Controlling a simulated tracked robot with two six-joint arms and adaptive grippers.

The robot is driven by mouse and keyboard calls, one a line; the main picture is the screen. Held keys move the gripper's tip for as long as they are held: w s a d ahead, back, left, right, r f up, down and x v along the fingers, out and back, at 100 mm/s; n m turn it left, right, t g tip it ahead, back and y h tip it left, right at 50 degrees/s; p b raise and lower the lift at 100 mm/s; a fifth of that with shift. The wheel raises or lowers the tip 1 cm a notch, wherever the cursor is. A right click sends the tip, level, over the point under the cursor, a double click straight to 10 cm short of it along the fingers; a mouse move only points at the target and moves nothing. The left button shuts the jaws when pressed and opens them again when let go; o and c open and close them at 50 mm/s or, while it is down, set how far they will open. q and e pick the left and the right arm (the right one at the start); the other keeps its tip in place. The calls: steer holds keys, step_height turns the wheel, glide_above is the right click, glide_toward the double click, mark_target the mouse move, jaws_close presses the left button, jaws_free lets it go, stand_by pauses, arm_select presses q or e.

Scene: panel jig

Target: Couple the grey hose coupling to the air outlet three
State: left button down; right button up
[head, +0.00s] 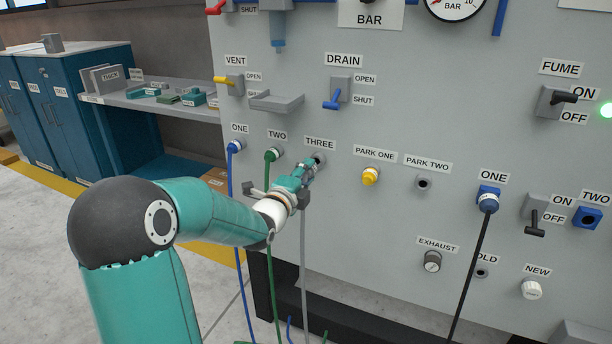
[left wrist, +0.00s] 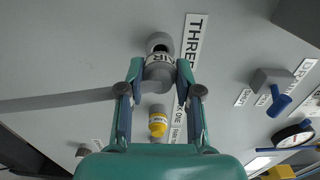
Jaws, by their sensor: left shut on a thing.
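My left gripper (head: 308,170) is just below and left of air outlet three (head: 319,157) on the panel. In the left wrist view the gripper (left wrist: 159,76) is shut on the grey hose coupling (left wrist: 158,69), which has a white band lettered AIR. Outlet three (left wrist: 160,41) is directly beyond the coupling, and part of its dark opening shows past the coupling's end. I cannot tell whether the two touch. The grey hose (head: 303,245) hangs down from the gripper in the head view. The coupling is mostly hidden there by the fingers. My right gripper is not in view.
A blue coupling (head: 235,146) is on outlet one and a green one (head: 271,155) on outlet two, their hoses hanging down. A yellow plug (head: 370,176) is at park one; park two (head: 423,183) looks empty. A grey bracket (head: 277,101) juts out above the outlets.

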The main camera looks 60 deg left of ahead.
arm_select(q)
steer(key=shift+b+x, duration=0.7)
steer(key=shift+x, duration=0.7)
steer(key=c, duration=0.7)
jaws_free()
steer(key=v, duration=1.2)
